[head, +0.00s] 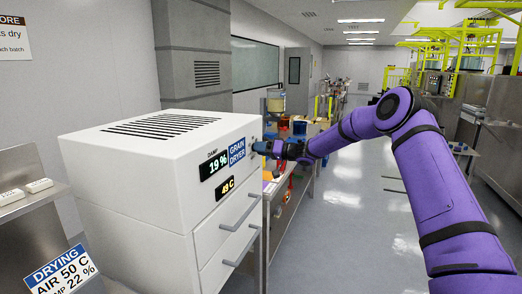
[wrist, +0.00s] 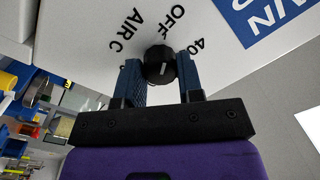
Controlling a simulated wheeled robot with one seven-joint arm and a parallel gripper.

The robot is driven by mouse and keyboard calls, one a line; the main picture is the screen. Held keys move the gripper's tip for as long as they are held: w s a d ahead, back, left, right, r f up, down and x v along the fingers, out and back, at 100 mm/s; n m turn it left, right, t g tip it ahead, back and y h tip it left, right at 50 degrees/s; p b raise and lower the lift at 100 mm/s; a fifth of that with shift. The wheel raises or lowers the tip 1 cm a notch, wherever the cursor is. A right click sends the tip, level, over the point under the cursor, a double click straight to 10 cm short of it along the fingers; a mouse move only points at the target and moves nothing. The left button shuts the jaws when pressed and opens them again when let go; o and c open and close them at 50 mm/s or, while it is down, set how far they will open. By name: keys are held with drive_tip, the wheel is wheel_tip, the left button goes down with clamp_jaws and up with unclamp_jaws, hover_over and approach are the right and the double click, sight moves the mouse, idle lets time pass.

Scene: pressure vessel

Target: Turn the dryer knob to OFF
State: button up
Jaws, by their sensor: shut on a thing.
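The dryer (head: 150,160) is a large white box in the head view, labelled GRAIN DRYER, with displays reading 19 % and 49 C. Its black round knob (wrist: 160,66) shows in the wrist view between my fingers, with a pale pointer line on its face. The printed marks AIR C, OFF and 40 stand around it on the white panel; OFF is just above the knob in the picture. My gripper (wrist: 161,82) is shut on the knob, one blue finger on each side. In the head view my gripper (head: 262,148) is at the dryer's front, and the knob is hidden there.
Drawer handles (head: 239,212) stick out from the dryer's front below my gripper. A bench (head: 300,190) with bottles and coloured items stands beyond the dryer. A DRYING sign (head: 60,275) is at the lower left. The floor (head: 370,200) to the right is clear.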

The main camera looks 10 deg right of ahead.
drive_tip(key=shift+f, duration=0.15)
drive_tip(key=o, duration=0.9)
drive_tip(key=shift+d, duration=0.1)
drive_tip(key=v, duration=1)
drive_tip(key=shift+s+d, duration=0.2)
drive_tip(key=shift+d, duration=0.05)
